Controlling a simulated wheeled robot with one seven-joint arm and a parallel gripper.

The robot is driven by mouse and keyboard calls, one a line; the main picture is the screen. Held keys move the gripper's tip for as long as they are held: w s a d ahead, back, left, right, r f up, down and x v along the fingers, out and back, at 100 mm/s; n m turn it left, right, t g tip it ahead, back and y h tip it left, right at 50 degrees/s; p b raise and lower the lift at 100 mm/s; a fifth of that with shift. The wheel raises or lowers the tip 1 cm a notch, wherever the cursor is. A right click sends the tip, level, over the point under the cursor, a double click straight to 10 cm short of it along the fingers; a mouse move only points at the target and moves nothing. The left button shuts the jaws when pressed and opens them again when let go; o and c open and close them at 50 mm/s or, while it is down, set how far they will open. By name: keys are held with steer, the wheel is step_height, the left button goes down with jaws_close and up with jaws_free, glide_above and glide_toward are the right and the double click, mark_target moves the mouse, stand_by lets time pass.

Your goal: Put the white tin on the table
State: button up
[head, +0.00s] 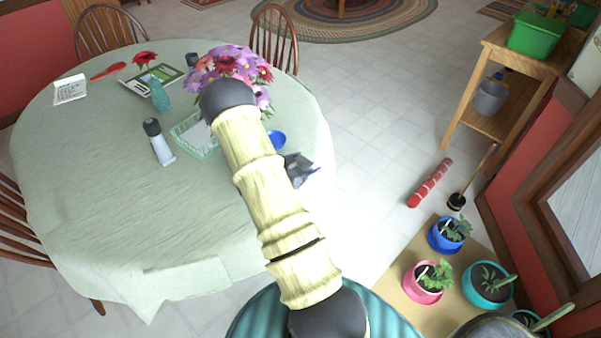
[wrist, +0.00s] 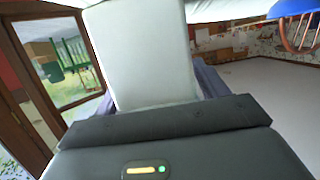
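A plain white block-like thing, which I take to be the white tin (wrist: 143,50), fills the middle of the wrist view. My gripper (wrist: 150,105) is around it, with blue-grey fingers showing at its left and right sides, close against it. In the head view my gripper (head: 300,170) is at the right edge of the round table (head: 90,210), partly behind my arm. I cannot make out the tin there. The table has a pale green cloth.
On the table are a white bottle with a black cap (head: 160,145), a wire basket (head: 188,138), a blue bowl (head: 277,139) and flowers (head: 215,68). The table's front left is clear. Potted plants (head: 425,280) stand on a low surface at right.

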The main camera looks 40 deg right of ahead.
steer(key=c, duration=1.1)
steer(key=shift+o, duration=0.2)
steer(key=shift+r, duration=0.15)
step_height(320, 180, up, 10)
steer(key=shift+f, duration=0.1)
